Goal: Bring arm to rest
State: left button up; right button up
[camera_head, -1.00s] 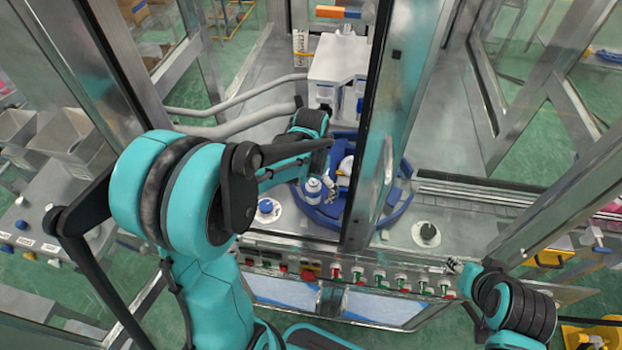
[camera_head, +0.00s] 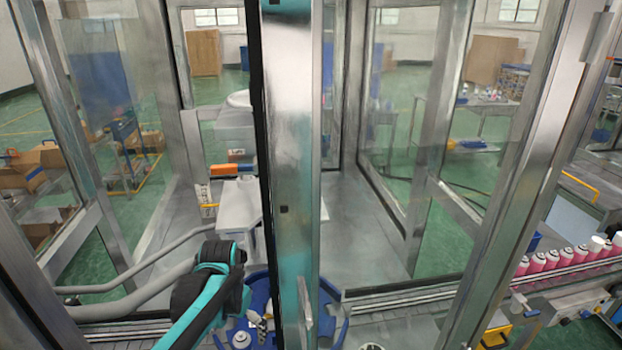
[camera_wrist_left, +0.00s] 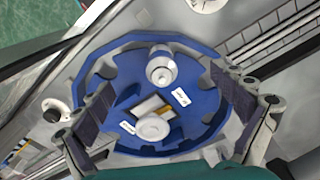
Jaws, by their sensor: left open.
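My left arm reaches in at the bottom left of the head view, and its gripper (camera_head: 262,322) is over the blue round rotary plate (camera_head: 336,292). In the left wrist view my left gripper (camera_wrist_left: 163,84) is open, its two fingers spread wide over the plate. A white aerosol can (camera_wrist_left: 161,70) stands on the plate between the fingers, not gripped. The can also shows in the head view (camera_head: 240,340). A white round part (camera_wrist_left: 153,128) sits near the plate's middle. My right gripper is out of view.
A metal frame post (camera_head: 291,150) stands close right of my left arm. Glass panels enclose the machine. A grey pipe (camera_head: 140,295) runs on the left. Pink cans (camera_head: 550,261) line a conveyor at the right.

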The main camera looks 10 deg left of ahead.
pick_arm(q)
jog(key=s+d+f+t+b, duration=0.1)
jog(key=s+f+t+b, duration=0.1)
jog(key=s+b, duration=0.1)
jog(key=s+d+f+n+t+b, duration=0.1)
jog(key=s+d+f+t+b, duration=0.1)
jog(key=s+b, duration=0.1)
jog(key=s+d+f+t+b, duration=0.1)
jog(key=s+f+t+b, duration=0.1)
jog(key=s+b, duration=0.1)
jog(key=shift+s+d+n, duration=0.15)
jog(key=shift+s+n, duration=0.15)
jog(key=shift+s, duration=0.25)
jog(key=shift+s+d+f+t, duration=0.1)
jog(key=shift+s+f+t, duration=0.1)
jog(key=shift+t, duration=0.3)
